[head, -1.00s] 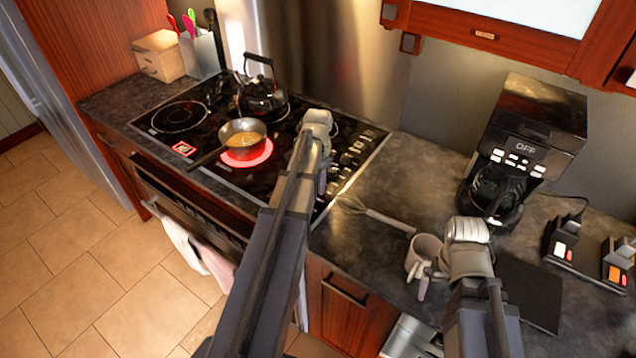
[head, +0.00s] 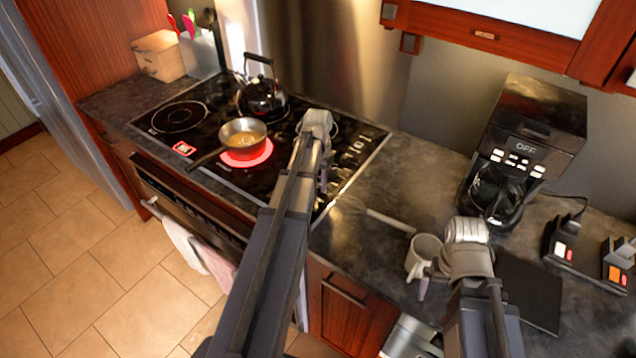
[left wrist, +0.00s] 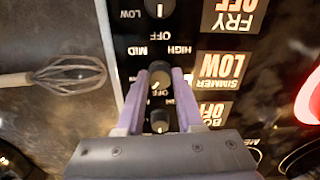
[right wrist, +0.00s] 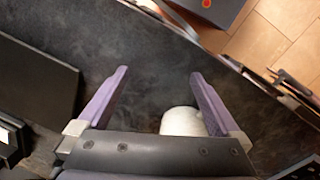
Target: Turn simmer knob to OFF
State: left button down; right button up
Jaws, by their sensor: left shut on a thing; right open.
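The simmer knob (left wrist: 160,76) is a dark round knob on the black stove panel, with its white mark toward the lower left in the left wrist view. The upside-down display beside it (left wrist: 221,72) reads SIMMER LOW. My left gripper (left wrist: 163,73) is shut on this knob, one purple finger on each side. In the head view my left arm hides the knob and most of the finger area. My right gripper (right wrist: 160,72) is open and empty above the counter, near a white mug (right wrist: 181,122).
Other knobs (left wrist: 160,8) (left wrist: 159,121) flank the held one, with FRY OFF and BOIL OFF displays. A pan (head: 243,133) sits on the glowing burner, beside a kettle (head: 262,95). A whisk (head: 390,219), coffee maker (head: 530,140) and dark board (head: 532,292) are on the counter.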

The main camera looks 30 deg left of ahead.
aim_at(318, 185)
pick_arm(q)
jog(key=n, duration=0.4)
jog(key=shift+n, duration=2.1)
jog(key=c, duration=0.5)
grip_release()
jog(key=shift+c, duration=0.2)
jog(key=shift+r, duration=0.1)
pick_arm(e)
jog(key=shift+r, duration=0.1)
pick_arm(q)
notch_tip(318, 185, up, 8)
jog(key=p, duration=0.8)
jog(key=shift+f, duration=0.2)
pick_arm(e)
notch_tip(318, 185, up, 8)
